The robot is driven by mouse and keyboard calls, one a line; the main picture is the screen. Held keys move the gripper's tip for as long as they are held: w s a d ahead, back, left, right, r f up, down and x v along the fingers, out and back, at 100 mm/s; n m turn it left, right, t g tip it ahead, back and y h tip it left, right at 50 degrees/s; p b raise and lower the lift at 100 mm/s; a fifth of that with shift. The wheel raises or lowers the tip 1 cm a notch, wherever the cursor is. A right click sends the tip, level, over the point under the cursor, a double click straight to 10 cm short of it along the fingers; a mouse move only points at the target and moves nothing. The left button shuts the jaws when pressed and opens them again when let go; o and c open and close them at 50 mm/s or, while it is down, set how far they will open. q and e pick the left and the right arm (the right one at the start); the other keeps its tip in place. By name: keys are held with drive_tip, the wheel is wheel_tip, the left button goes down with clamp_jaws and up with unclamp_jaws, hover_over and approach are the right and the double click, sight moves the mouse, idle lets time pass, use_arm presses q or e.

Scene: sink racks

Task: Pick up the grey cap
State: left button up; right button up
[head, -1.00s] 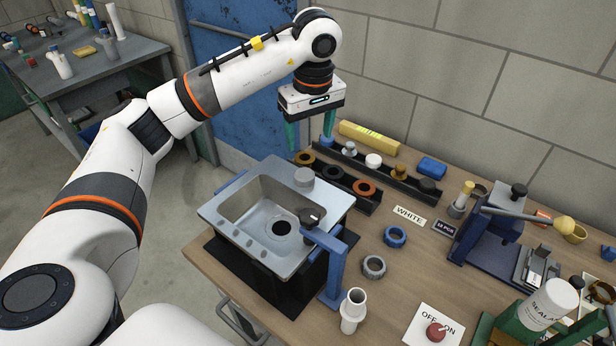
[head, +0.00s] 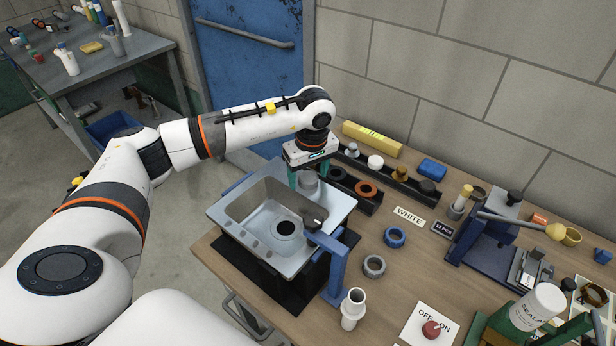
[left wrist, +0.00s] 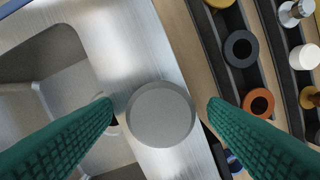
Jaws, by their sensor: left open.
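The grey cap (left wrist: 160,114) is a round, flat-topped disc on the rim of the steel sink (head: 225,212). In the head view the cap (head: 309,180) shows at the sink's back corner, partly covered by my gripper. My left gripper (head: 307,181) is open, pointing down over the cap. In the left wrist view its two green fingers (left wrist: 160,106) stand on either side of the cap, with gaps between them and its edge. My right gripper is not in view.
Black racks (head: 370,204) with rings and caps stand close behind the sink. A blue clamp post (head: 335,265) rises at the sink's front right. A grey ring (head: 374,266) and blue ring (head: 395,237) lie on the bench. A yellow block (head: 372,139) lies by the wall.

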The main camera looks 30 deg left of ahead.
use_arm(q)
drive_tip(key=c, duration=1.1)
